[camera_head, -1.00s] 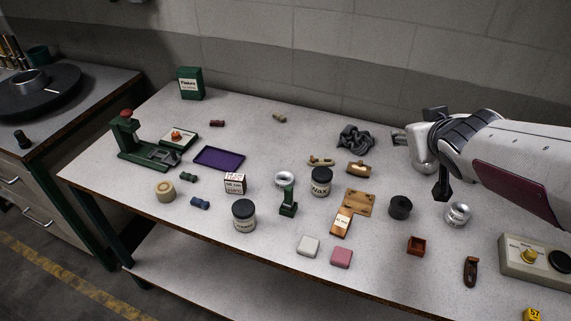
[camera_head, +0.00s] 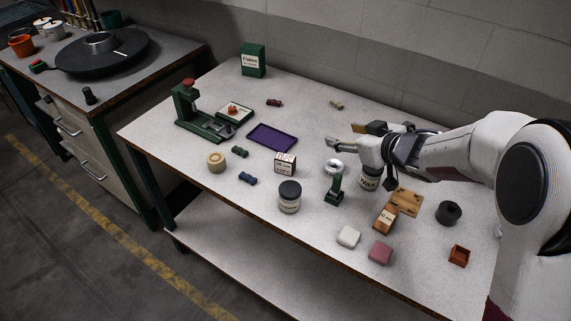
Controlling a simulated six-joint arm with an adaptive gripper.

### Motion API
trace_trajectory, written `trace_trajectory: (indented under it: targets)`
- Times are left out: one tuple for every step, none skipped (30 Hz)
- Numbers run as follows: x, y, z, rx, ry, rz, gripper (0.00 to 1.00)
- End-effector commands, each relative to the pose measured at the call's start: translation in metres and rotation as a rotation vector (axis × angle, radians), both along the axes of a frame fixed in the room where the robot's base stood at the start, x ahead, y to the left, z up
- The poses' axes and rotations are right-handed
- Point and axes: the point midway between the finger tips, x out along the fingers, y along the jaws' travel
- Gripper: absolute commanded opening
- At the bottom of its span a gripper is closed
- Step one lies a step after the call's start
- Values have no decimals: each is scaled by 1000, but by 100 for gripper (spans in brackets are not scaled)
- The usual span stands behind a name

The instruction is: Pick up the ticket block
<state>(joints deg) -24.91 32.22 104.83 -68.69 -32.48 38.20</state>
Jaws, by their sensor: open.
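A small white block with red and dark print (camera_head: 285,162), which looks like the ticket block, stands on the table just in front of the purple tray. Its print is too small to read surely. My gripper (camera_head: 341,135) is open and empty above the table, to the right of and farther back than the block. Its fingers point left toward the block's side of the table. A clear gap lies between the fingertips and the block.
A purple tray (camera_head: 273,137) lies behind the block and a dark-lidded jar (camera_head: 289,196) stands in front. A green stand with a ring (camera_head: 334,185) is to the right. A green press (camera_head: 202,119) stands at left.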

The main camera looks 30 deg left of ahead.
Motion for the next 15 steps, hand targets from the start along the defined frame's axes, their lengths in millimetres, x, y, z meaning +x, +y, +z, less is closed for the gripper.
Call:
trace_trajectory:
  targets:
    - [-7,13,-13,6,17,40,50]
    - [-12,20,-19,11,26,66,50]
    - [-18,29,-27,18,39,96,50]
    - [-23,35,-32,22,49,117,50]
    - [-27,40,-37,26,57,138,50]
    - [-33,46,-44,31,70,164,50]
    - [-37,51,-48,36,77,180,50]
    - [-41,55,-52,38,85,196,50]
    - [-45,59,-56,42,94,215,50]
    - [-48,62,-59,44,100,227,50]
    - [-51,64,-62,45,105,235,50]
    - [-53,66,-65,47,110,246,50]
    - [-55,67,-66,49,113,252,50]
    - [-56,68,-66,50,115,256,50]
    - [-57,69,-67,51,117,260,50]
